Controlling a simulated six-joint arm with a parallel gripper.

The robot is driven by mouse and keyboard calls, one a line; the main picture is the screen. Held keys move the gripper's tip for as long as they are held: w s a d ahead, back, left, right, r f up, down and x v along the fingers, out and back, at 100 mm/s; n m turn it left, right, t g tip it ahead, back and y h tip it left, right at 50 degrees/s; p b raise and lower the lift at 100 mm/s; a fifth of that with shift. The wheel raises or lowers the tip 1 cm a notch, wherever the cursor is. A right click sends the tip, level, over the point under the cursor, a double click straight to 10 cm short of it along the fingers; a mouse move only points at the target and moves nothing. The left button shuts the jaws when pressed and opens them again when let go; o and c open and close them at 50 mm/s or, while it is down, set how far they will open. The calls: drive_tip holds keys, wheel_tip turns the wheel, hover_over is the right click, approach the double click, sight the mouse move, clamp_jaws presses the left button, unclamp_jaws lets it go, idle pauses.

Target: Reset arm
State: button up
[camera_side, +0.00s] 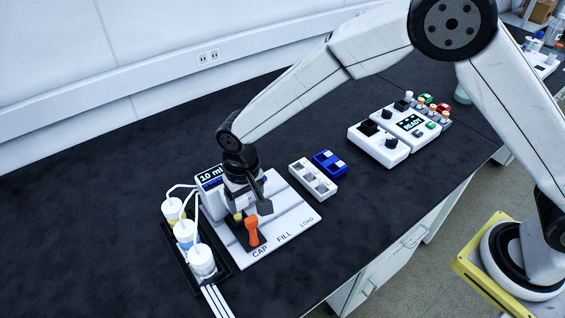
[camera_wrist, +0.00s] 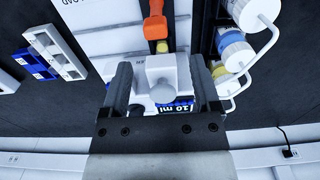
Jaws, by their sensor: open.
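My gripper (camera_side: 252,208) is low over the white dispensing station (camera_side: 297,212), which is marked CAP, FILL and LOAD and has a 10 ml display (camera_side: 209,177). In the wrist view the two fingers of my gripper (camera_wrist: 159,72) are apart, with nothing clamped between them. A pale round knob-like part of the station (camera_wrist: 161,80) shows in the gap; I cannot tell how far below the fingertips it is. An orange piece (camera_side: 252,232) stands on the station just in front of the gripper and also shows in the wrist view (camera_wrist: 155,25).
Several tubed bottles (camera_side: 185,234) stand in a black tray left of the station. A white rack (camera_side: 313,180) and a blue rack (camera_side: 330,163) lie to its right. A white READY instrument (camera_side: 409,122) is farther right. The dark bench (camera_side: 100,215) is clear at the left.

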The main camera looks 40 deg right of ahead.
idle(0.3)
drive_tip(key=s+d+r+t, duration=0.1)
drive_tip(key=s+d+r, duration=0.15)
drive_tip(key=d, duration=0.55)
drive_tip(key=s+d+r, duration=0.2)
drive_tip(key=d+r, duration=0.2)
drive_tip(key=d, duration=0.4)
drive_tip(key=s+d+r+t, duration=0.1)
drive_tip(key=s+d, duration=0.9)
drive_tip(key=shift+d+t, duration=0.25)
drive_tip(key=shift+t, duration=0.05)
drive_tip(key=shift+w, duration=0.1)
